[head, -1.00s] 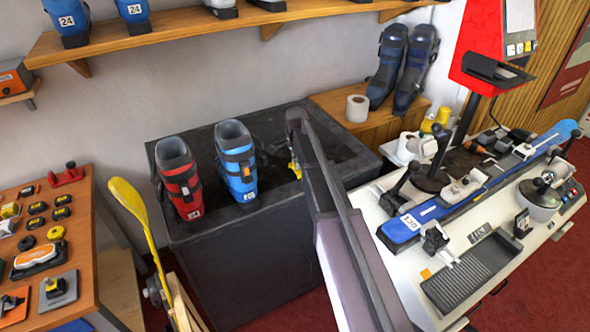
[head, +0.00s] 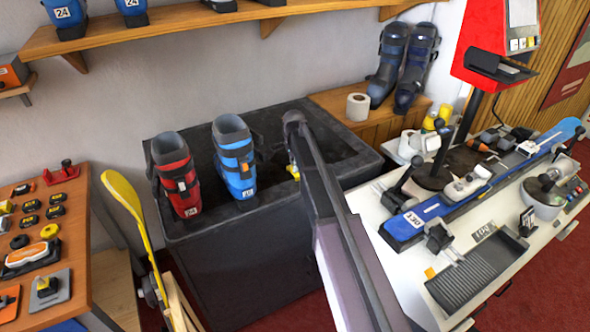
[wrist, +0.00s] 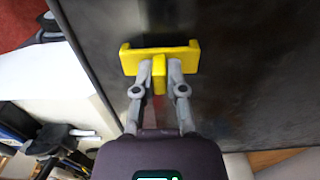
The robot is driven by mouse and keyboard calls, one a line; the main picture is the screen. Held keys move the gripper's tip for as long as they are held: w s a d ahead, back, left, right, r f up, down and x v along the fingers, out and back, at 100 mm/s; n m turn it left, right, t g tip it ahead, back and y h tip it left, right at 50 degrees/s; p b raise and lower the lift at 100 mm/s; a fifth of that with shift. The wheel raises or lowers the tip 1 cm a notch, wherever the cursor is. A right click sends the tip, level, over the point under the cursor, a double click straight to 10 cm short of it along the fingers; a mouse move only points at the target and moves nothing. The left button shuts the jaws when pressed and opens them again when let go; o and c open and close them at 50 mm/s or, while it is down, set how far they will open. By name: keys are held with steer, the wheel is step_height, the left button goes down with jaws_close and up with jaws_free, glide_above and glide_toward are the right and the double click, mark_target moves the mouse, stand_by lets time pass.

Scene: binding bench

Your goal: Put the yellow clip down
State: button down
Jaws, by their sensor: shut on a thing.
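The yellow clip (wrist: 160,58) has a wide bar with short raised ends and a stem in the middle. My gripper (wrist: 160,76) is shut on that stem in the wrist view, one grey finger on each side. The clip is over the dark top of the black bench (wrist: 245,85). I cannot tell whether it touches that surface. In the head view only a small yellow part of the clip (head: 293,171) shows beside my arm. The arm hides most of the gripper there.
A red boot (head: 176,178) and a blue boot (head: 236,165) stand on the black bench (head: 225,270), left of my arm. A white workbench (head: 400,268) with a blue ski (head: 405,227) is on the right. Dark bench top between the blue boot and arm is clear.

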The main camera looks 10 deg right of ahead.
steer(key=shift+f, duration=0.15)
steer(key=c, duration=0.7)
jaws_free()
step_height(320, 180, up, 12)
steer(key=p, duration=1.2)
steer(key=shift+s, duration=0.15)
stand_by(0.5)
steer(key=s+n, duration=1.4)
steer(key=s, duration=1.5)
steer(key=shift+d, duration=0.2)
